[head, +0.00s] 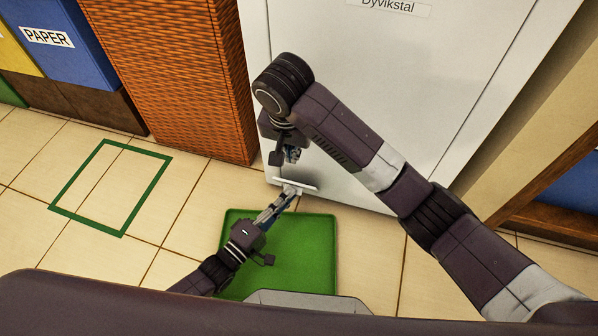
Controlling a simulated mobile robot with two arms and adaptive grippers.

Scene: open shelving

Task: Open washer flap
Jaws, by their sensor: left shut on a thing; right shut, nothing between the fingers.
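The white washer (420,95) stands upright at the top middle and right, with a "Dyvikstal" label on its front. A thin white flap (309,188) shows as a narrow strip at the washer's lower left. My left gripper (290,192) comes up from below and is shut on the flap, partly covering it. My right gripper (292,156) is shut and empty, just above the flap and in front of the washer's lower left. My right arm hides part of the washer front. How far the flap stands out from the washer is hard to tell.
A green mat or tray (315,265) lies on the tiled floor below the washer. An orange woven column (185,75) stands left of the washer. A blue "PAPER" bin (75,60) is at the top left. A green outlined rectangle (62,185) marks clear floor at left.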

